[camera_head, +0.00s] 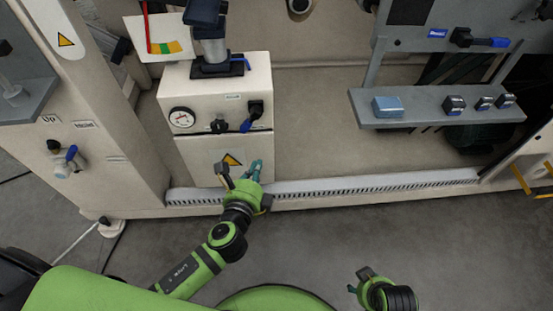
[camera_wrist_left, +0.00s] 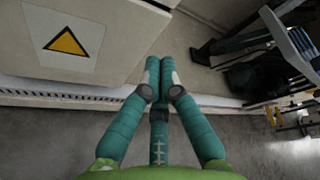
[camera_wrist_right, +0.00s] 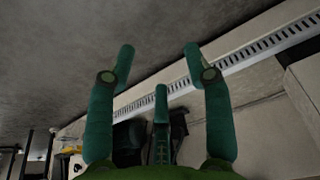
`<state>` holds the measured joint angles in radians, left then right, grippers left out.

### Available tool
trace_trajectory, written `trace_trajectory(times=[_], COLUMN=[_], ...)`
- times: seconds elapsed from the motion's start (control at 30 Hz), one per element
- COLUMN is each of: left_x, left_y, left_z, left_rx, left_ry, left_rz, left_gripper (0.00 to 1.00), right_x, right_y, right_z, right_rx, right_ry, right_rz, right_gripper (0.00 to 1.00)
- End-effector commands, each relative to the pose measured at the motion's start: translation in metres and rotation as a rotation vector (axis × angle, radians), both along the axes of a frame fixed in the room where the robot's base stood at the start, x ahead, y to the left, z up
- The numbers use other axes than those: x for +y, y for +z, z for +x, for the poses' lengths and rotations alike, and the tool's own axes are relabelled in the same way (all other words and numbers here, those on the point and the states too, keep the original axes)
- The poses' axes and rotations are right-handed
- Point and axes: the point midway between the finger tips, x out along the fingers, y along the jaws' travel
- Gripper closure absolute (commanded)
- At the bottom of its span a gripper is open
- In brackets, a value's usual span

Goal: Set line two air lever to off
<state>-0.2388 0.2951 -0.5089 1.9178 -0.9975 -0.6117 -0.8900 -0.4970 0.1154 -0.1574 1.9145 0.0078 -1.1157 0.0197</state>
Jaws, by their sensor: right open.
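A white box (camera_head: 192,88) on the machine carries a round gauge (camera_head: 182,117), a black knob (camera_head: 218,126) and a blue-handled lever (camera_head: 248,122) with a black body. Another blue-handled lever (camera_head: 71,154) sits on the left post below small labels. I cannot read which lever is line two's. My left gripper (camera_head: 253,170) is in front of the box's lower panel, below its lever and apart from it. In the left wrist view its fingers (camera_wrist_left: 160,67) are together with nothing between them. My right gripper (camera_head: 364,274) is low over the floor; its fingers (camera_wrist_right: 158,60) are spread and empty.
A grey shelf (camera_head: 430,108) with several blue and black switches juts out at right. Above it is another blue-handled lever (camera_head: 489,42). A slotted rail (camera_head: 340,187) runs along the machine's foot. The grey floor (camera_head: 310,235) in front is clear.

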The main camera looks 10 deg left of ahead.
Motion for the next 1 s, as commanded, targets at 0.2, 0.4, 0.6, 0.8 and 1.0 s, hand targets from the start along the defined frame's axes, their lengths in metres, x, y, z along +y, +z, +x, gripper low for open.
trace_trajectory(times=[0.2, 0.4, 0.6, 0.8, 1.0], left_x=[-0.003, -0.003, -0.003, 0.013, 0.026], left_y=[0.022, 0.015, 0.006, 0.017, 0.026], left_z=[0.008, 0.041, 0.084, 0.095, 0.09], left_rx=[-0.066, -0.066, -0.065, -0.062, -0.062], left_ry=[-0.012, -0.011, -0.011, -0.012, -0.012], left_rz=[0.071, 0.069, 0.066, 0.069, 0.065], left_gripper=[1.0, 1.0, 1.0, 1.0, 1.0], right_x=[-0.006, -0.006, -0.007, -0.007, -0.006], right_y=[-0.006, 0.004, 0.024, 0.027, 0.016], right_z=[-0.007, -0.005, -0.003, -0.004, -0.004], right_rx=[0.046, 0.035, 0.022, 0.028, 0.032], right_ry=[0.005, 0.003, 0.0, 0.0, 0.001], right_rz=[-0.024, -0.022, -0.021, -0.022, -0.021], right_gripper=[0.48, 0.48, 0.48, 0.48, 0.48])
